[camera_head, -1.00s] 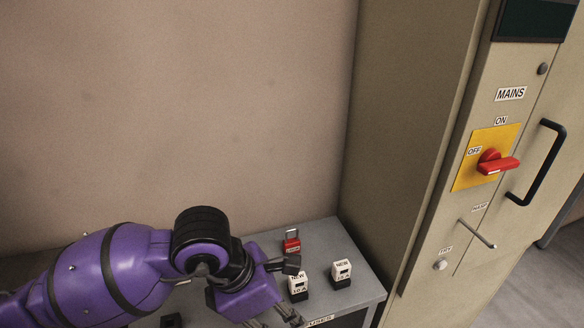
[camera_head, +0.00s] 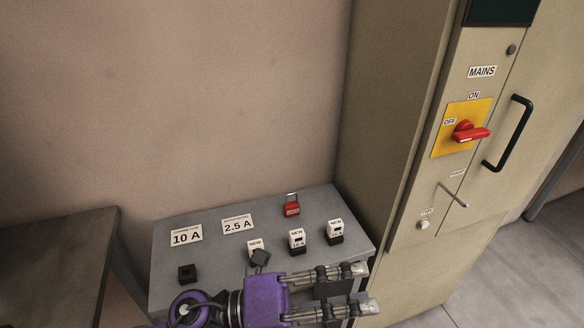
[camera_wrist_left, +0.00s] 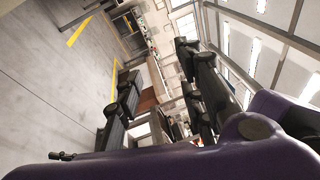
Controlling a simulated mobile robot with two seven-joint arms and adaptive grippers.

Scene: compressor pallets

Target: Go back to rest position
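My left gripper (camera_head: 368,287) is at the bottom of the head view, in front of the grey fuse table's near edge. Its two metal fingers point right and stand apart, with nothing seen between them. The left wrist view shows the dark fingers (camera_wrist_left: 163,100) apart, with the room's floor and windows beyond. My purple left wrist covers part of the table's front. My right gripper is in neither view.
A cabinet with a red mains switch (camera_head: 469,132) stands right. A brown bench (camera_head: 55,250) is left.

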